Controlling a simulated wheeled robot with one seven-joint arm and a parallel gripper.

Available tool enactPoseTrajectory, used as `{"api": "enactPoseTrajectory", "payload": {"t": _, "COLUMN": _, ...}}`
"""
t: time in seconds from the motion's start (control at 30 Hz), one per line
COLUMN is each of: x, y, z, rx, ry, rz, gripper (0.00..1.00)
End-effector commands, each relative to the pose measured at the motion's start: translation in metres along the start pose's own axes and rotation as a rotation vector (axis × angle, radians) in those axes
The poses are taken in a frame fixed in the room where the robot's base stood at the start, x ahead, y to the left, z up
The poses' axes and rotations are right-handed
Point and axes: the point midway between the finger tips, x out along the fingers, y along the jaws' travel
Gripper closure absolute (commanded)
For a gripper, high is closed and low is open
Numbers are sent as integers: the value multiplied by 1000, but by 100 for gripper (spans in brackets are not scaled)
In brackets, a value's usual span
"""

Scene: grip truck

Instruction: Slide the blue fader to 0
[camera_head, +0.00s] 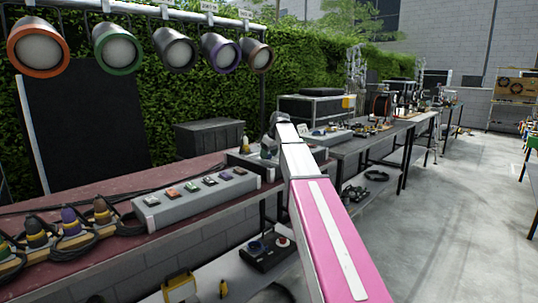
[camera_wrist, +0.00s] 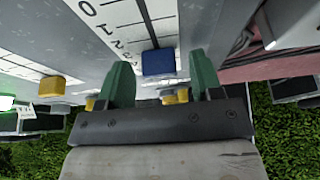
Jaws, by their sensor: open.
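The blue fader (camera_wrist: 158,62) is a small block on a slotted pale panel (camera_wrist: 100,45) in the wrist view. A printed scale with digits, including 0, 1 and 2, runs beside its slot. My gripper (camera_wrist: 159,67) is open, with one green finger on each side of the blue fader. The fader lies between the fingers, and I see gaps on both sides. I cannot tell how deep the fingers reach. In the head view my arm stretches to the console on the bench, and the fingers and blue fader cannot be made out there.
In the head view a grey switch box (camera_head: 195,201) and dark cables lie on the red bench (camera_head: 120,165). Stage lamps (camera_head: 118,45) hang above, with a hedge behind. The floor at right (camera_head: 460,185) is clear.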

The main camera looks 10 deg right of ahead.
Motion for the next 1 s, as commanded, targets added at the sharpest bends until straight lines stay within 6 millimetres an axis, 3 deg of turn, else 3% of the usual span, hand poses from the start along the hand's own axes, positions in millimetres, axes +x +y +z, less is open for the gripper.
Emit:
{"api": "enactPoseTrajectory", "payload": {"t": 0.13, "x": 0, "y": 0, "z": 0, "rx": 0, "ry": 0, "rz": 0, "gripper": 44}}
{"api": "enactPoseTrajectory", "payload": {"t": 0.3, "x": 0, "y": 0, "z": 0, "rx": 0, "ry": 0, "rz": 0, "gripper": 99}}
{"api": "enactPoseTrajectory", "payload": {"t": 0.53, "x": -4, "y": -1, "z": 10, "rx": 1, "ry": 0, "rz": 0, "gripper": 100}}
{"api": "enactPoseTrajectory", "payload": {"t": 0.8, "x": -23, "y": -1, "z": 57, "rx": 2, "ry": -1, "rz": 1, "gripper": 100}}
{"api": "enactPoseTrajectory", "payload": {"t": 1.0, "x": -25, "y": 0, "z": 61, "rx": 0, "ry": -3, "rz": 0, "gripper": 100}}
